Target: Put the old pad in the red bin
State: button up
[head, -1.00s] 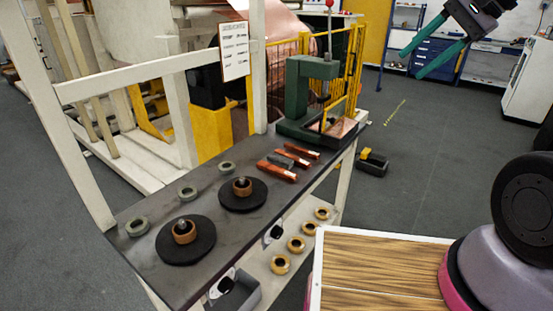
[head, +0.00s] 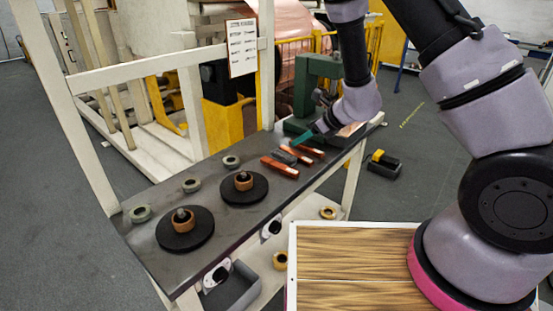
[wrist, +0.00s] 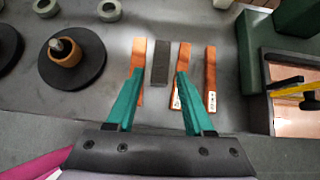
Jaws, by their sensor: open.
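A dark grey pad (wrist: 168,55), the only one of its colour in the row, lies on the bench between orange-red pads (wrist: 139,60) (wrist: 180,65) (wrist: 210,78). The row also shows in the head view, where an orange-red pad (head: 279,167) lies nearest. My gripper (wrist: 159,80) is open and empty, its teal fingers on either side of the grey pad's near end in the picture. The fingers overlap the neighbouring orange-red pads; whether they touch cannot be told. In the head view my gripper (head: 303,139) is low over the bench. No red bin shows.
Black discs with copper rings (head: 185,238) (head: 243,187) and grey rings (head: 191,185) stand on the bench (head: 150,188). A green press (head: 312,90) stands at its far end.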

aim_at(283, 154)
jog(key=x, duration=0.7)
jog(key=d+x, duration=0.1)
jog(key=x, duration=0.3)
jog(key=shift+w+a+f, duration=0.15)
jog(key=shift+a+f, duration=0.1)
jog(key=shift+f, duration=0.4)
grip_shut()
jog(key=shift+r, duration=0.1)
